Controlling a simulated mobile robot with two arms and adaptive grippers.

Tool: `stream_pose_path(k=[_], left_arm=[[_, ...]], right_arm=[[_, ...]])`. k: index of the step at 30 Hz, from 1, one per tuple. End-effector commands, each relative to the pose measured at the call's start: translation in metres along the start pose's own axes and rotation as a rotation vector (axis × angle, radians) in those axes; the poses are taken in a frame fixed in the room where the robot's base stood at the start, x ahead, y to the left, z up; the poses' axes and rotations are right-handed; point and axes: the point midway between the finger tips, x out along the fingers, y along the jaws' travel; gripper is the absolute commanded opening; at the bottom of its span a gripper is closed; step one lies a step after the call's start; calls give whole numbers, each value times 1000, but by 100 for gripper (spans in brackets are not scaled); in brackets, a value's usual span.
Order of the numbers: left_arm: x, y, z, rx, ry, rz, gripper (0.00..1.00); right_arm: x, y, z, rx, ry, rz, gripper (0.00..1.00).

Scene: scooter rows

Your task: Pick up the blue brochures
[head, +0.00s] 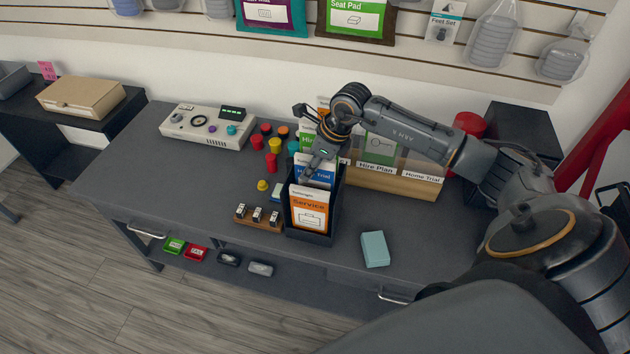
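The blue brochures (313,172) stand in a black stepped holder (318,238) on the grey table. Orange Service brochures (309,210) stand in front of them and green ones (307,138) behind. My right gripper (318,162) reaches down at the top of the blue brochures, with a finger overlapping their upper edge in the head view. Its other finger is hidden or unclear, so I cannot tell whether it touches or grips them. My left gripper is not in view.
A wooden rack (396,187) labelled Hire Plan and Home Trial stands right of the holder. A teal block (375,249) lies in front. Small stamps on a wooden stand (258,222) and coloured knobs are left. A white control panel (207,127) sits farther left.

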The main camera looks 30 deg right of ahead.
Motion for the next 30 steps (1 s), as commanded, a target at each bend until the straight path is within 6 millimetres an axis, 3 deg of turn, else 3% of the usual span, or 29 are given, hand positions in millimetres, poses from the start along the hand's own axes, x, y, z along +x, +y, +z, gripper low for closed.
stream_pose_path(k=[30], left_arm=[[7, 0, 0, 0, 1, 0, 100]], right_arm=[[11, 0, -2, -1, 0, -1, 25]])
